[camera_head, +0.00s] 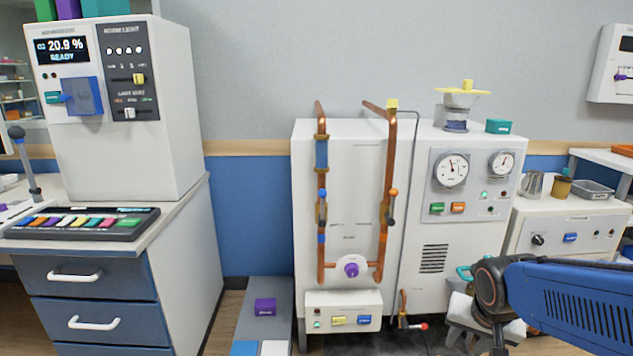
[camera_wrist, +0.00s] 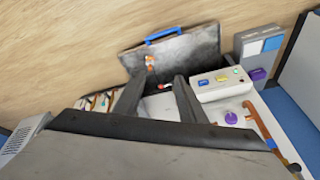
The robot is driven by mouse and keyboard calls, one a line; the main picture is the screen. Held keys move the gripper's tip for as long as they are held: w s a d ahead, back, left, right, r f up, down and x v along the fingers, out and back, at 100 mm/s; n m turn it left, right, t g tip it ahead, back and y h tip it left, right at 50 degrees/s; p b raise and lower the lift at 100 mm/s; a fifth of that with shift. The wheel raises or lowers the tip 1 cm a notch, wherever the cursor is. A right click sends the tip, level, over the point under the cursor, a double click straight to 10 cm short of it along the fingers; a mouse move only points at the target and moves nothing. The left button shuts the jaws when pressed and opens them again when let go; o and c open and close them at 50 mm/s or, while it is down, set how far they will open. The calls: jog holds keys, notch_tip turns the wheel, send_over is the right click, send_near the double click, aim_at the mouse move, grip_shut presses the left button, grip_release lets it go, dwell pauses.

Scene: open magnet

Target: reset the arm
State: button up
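My gripper (camera_wrist: 157,92) shows in the wrist view with two dark fingers spread apart and nothing held between them. Beyond the fingertips are a grey panel with a blue handle (camera_wrist: 166,36) and a small lever with orange and red parts (camera_wrist: 150,64). To the right of the fingers is the white button box (camera_wrist: 222,84), apart from them. In the head view my blue arm reaches in from the lower right, in front of the white cabinets. The gripper's fingers cannot be made out clearly there.
The white machine (camera_head: 345,160) carries copper pipes (camera_head: 384,190), a purple knob (camera_head: 351,269) and gauges (camera_head: 451,169). The button box (camera_head: 343,309) juts out low. A purple block (camera_head: 265,307) lies on a grey stand. A drawer cabinet (camera_head: 95,298) stands left. Wooden floor shows between.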

jog(key=s+a+r+n+y, duration=0.1)
jog(key=s+a+r+n, duration=0.2)
jog(key=s, duration=0.8)
notch_tip(320, 180, up, 4)
jog(key=shift+r+n+t, duration=0.1)
jog(key=shift+n+t, duration=0.3)
jog(key=shift+n, duration=0.7)
